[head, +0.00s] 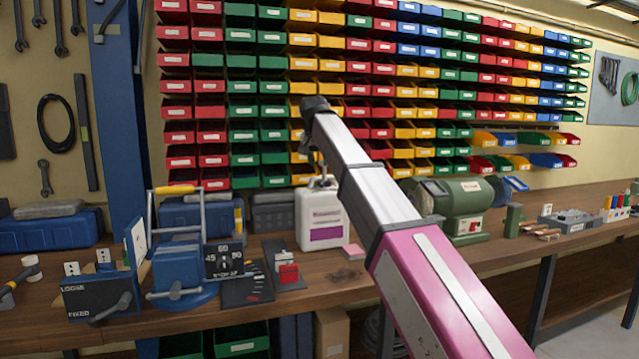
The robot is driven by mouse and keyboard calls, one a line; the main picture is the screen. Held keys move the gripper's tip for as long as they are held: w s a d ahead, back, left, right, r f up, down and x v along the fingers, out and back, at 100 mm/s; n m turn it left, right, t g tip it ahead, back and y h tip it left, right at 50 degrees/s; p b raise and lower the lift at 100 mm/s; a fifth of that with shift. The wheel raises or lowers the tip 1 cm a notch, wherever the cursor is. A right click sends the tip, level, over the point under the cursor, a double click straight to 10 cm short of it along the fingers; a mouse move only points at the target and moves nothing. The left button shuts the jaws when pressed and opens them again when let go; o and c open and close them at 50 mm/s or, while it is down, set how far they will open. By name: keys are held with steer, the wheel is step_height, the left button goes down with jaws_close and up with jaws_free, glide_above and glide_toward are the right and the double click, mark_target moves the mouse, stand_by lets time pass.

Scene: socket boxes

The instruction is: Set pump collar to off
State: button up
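A white jug (320,228) with a purple label stands upright on the workbench, left of the picture's middle. A small pump or cap shows on its top (319,182); any collar and its markings are too small to read, so its setting cannot be told. My pink and grey arm reaches up from the lower right, and its dark end (316,104) is above the jug. My gripper's fingers cannot be made out; they seem to be behind the arm or blurred into the bins. I cannot tell whether they touch the pump.
A red block (289,273) sits in front. A green grinder (452,207) stands right, behind my arm. Bins (242,108) cover the wall.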

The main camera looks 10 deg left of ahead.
mark_target(321, 186)
steer(key=x, duration=0.9)
jaws_close()
